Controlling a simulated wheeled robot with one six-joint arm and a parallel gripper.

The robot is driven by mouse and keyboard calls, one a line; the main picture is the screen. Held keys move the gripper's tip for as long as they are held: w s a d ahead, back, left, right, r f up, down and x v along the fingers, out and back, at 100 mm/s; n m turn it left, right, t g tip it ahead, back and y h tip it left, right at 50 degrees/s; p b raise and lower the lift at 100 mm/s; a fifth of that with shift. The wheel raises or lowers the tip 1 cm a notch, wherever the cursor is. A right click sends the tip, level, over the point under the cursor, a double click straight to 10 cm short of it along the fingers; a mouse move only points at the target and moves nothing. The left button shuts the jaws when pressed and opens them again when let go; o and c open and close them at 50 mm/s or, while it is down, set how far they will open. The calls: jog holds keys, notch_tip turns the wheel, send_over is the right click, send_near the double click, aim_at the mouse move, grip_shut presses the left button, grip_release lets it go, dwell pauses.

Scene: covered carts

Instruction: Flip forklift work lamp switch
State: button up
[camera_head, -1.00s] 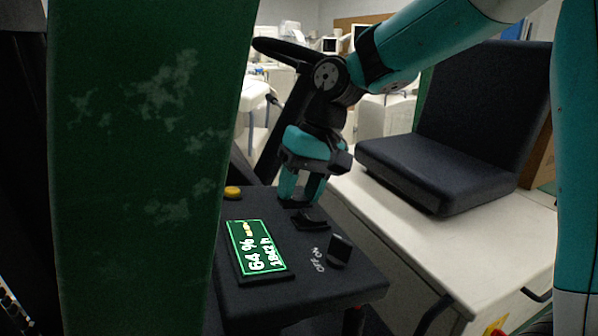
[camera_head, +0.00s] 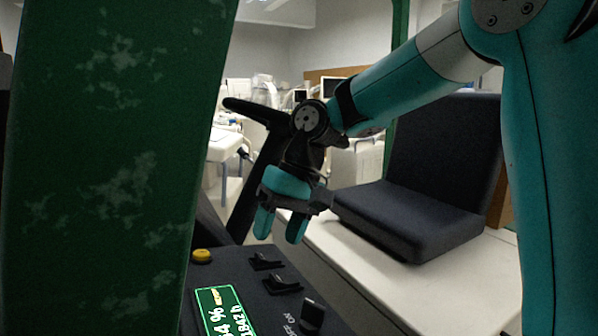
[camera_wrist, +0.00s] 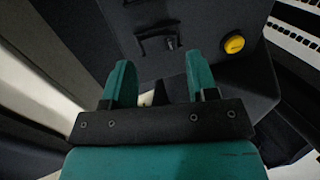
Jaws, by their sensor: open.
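A dark control panel (camera_head: 235,268) carries three black rocker switches in a row. The far switch (camera_head: 264,262), the middle switch (camera_head: 283,284) and the near switch (camera_head: 311,316) are all visible; an "ON" label is beside the near one. I cannot tell which is the work lamp switch. My gripper (camera_head: 280,230) is open and empty, pointing down above the far end of the panel and apart from the switches. In the wrist view my gripper (camera_wrist: 158,72) has its fingers spread, with a switch (camera_wrist: 158,42) on the panel beyond them.
A yellow button (camera_head: 201,256) and a lit green display (camera_head: 224,312) are on the panel. A green pillar (camera_head: 105,170) blocks the left. A black seat (camera_head: 410,215) stands on a white base at right. The steering wheel (camera_head: 258,112) is behind my gripper.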

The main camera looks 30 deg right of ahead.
jog(key=p+v, duration=0.5)
jog(key=v, duration=0.9)
jog(key=s+a+f+n, duration=0.3)
jog(key=s+a+f, duration=0.1)
jog(key=s+a, duration=0.4)
jog(key=s+a+f+n, duration=0.1)
jog(key=s+f, duration=0.1)
jog(key=s, duration=0.2)
jog(key=s+a+f+n+b, duration=0.1)
jog(key=s+f, duration=0.2)
jog(key=s+a+f+n, duration=0.1)
jog(key=s+f+n, duration=0.1)
jog(key=s+f, duration=0.1)
jog(key=shift+s+a+f, duration=0.1)
jog(key=shift+s+a, duration=0.05)
jog(key=shift+s, duration=0.25)
jog(key=shift+s+a+f, duration=0.1)
jog(key=shift+s+a, duration=0.1)
jog(key=shift+s, duration=0.2)
jog(key=shift+s+d+f, duration=0.1)
jog(key=shift+s+f, duration=0.1)
jog(key=shift+c, duration=0.2)
